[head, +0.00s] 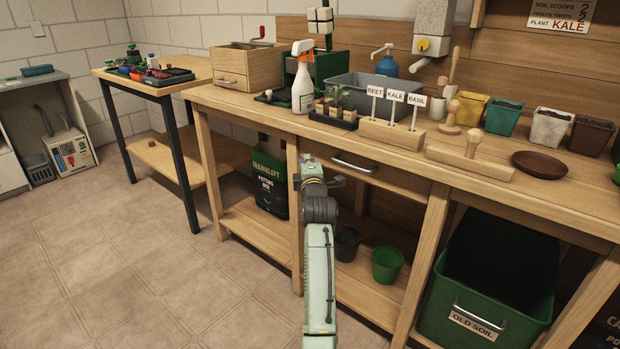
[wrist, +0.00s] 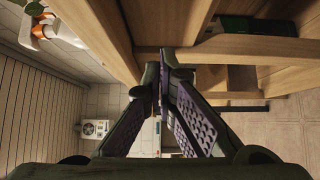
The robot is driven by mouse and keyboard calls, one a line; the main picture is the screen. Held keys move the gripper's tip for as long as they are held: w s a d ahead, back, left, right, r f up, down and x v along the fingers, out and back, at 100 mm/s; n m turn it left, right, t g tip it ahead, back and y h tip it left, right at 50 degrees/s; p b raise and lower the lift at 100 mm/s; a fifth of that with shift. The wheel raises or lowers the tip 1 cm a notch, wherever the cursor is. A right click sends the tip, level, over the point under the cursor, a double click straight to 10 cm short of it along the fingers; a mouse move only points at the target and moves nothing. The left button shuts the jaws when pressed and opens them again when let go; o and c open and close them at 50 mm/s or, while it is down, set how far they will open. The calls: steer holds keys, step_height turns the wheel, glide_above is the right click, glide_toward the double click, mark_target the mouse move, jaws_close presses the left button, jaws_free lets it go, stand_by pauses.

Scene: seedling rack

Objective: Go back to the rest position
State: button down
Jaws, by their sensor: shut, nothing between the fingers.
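My gripper (wrist: 164,62) shows in the wrist view with its two fingers converging and their tips together. Nothing is between them. It is in front of the potting bench, close to the bench's wooden edge in that view. In the head view my arm reaches up from the bottom middle in front of the bench, and I cannot clearly make out the fingers there. The bench (head: 232,108) carries a white spray bottle (head: 303,88), a seedling tray (head: 334,121) and a label block (head: 392,135) with BEET, KALE and BASIL tags.
A drawer handle (head: 353,166) is just right of my arm. A potting soil bag (head: 271,186), a green pot (head: 387,265) and a green OLD SOIL bin (head: 488,310) are below the bench top. The tiled floor (head: 130,270) at the left is clear.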

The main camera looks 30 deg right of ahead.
steer(key=v, duration=0.7)
steer(key=shift+f+b, duration=0.35)
